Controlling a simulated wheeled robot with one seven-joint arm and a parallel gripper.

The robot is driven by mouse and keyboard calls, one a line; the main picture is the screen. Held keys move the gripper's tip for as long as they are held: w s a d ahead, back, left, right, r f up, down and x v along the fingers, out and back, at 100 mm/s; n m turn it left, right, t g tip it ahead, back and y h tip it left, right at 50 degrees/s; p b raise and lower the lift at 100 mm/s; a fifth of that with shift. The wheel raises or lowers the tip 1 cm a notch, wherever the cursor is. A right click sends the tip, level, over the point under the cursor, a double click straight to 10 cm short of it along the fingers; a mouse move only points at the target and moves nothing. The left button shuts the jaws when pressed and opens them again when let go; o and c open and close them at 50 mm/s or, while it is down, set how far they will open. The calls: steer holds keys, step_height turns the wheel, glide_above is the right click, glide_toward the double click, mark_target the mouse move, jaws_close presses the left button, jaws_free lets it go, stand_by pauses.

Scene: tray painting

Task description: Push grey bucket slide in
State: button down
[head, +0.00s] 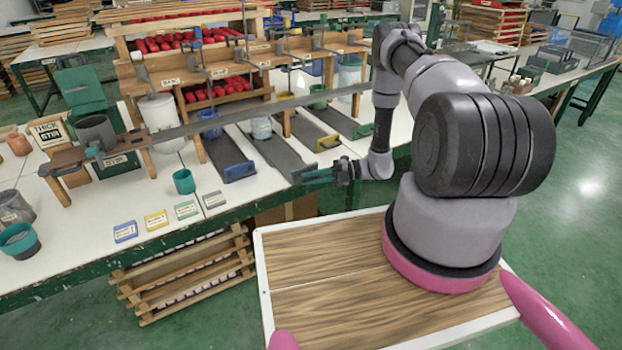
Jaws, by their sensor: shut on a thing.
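Several dark slides run back under the wooden rack on the white bench. A slide with a blue handle (239,172) is on the left, and a slide with a yellow handle (328,143) is farther right. Between them a slide (275,155) reaches forward to a greenish handle (304,174). My gripper (322,176) is at this handle, level with the bench's front edge, shut, with its fingers pointing left. The grip itself is small and partly hidden. A pale bucket (261,128) stands at the back of this slide, and a blue bucket (209,122) is left of it.
A teal cup (184,181) and several coloured cards (156,219) lie left of the slides. A long grey bar (255,107) crosses above the slides. The wooden rack (140,75) stands behind.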

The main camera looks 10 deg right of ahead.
mark_target(311, 170)
steer(key=shift+d, duration=0.1)
steer(key=w, duration=0.2)
steer(key=w+a, duration=0.1)
steer(key=w, duration=0.1)
steer(key=shift+a+f, duration=0.1)
steer(key=c, duration=0.9)
jaws_free()
steer(key=shift+o, duration=0.2)
steer(key=d+r, duration=0.1)
steer(key=d, duration=0.9)
steer(key=shift+s+d, duration=0.3)
steer(key=shift+s, duration=0.05)
